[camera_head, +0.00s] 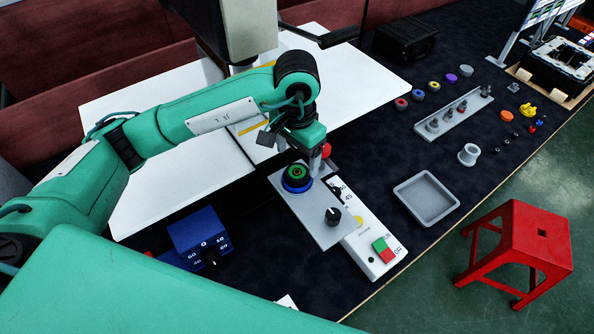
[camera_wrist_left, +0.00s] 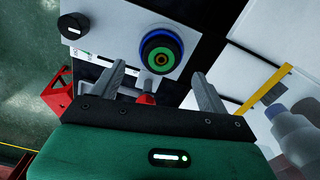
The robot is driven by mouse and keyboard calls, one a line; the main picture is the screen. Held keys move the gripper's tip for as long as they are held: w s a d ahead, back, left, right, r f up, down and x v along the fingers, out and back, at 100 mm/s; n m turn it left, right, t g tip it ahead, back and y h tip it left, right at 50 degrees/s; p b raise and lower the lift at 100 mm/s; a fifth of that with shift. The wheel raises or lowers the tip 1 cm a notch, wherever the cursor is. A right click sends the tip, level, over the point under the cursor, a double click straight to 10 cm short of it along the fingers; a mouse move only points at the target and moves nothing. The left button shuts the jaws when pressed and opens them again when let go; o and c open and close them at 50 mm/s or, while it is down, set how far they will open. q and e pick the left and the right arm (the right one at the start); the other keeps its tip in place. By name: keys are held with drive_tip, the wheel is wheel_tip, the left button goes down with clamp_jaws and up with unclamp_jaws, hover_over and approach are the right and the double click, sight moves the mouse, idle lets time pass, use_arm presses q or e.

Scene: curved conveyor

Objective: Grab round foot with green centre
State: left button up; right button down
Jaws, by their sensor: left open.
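The round foot with the green centre (camera_head: 297,172) is a black disc with a green ring in its middle. It sits on a blue ring (camera_head: 297,187) at the far end of a grey plate (camera_head: 316,215). In the left wrist view the foot (camera_wrist_left: 160,57) lies ahead of the fingers, near the midline between them. My left gripper (camera_head: 291,150) is open and empty just above and behind the foot. Its two grey fingers (camera_wrist_left: 158,76) stand apart, with no contact visible. My right gripper is not in view.
The plate with a black knob (camera_head: 333,216) adjoins a white control box (camera_head: 372,243) with green and red buttons. A red round knob (camera_head: 325,150) stands close by the gripper. A blue dial box (camera_head: 200,232) is at left, an empty grey tray (camera_head: 427,198) at right.

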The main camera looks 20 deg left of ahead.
sight(296, 172)
use_arm(q)
drive_tip(key=shift+f, duration=0.3)
wheel_tip(296, 172, down, 4)
drive_tip(key=p, duration=0.3)
drive_tip(key=shift+a+r, duration=0.15)
drive_tip(key=shift+r, duration=0.05)
drive_tip(key=shift+f, duration=0.65)
drive_tip(key=c, duration=1)
drive_tip(key=shift+c, duration=0.4)
drive_tip(key=shift+r, duration=0.1)
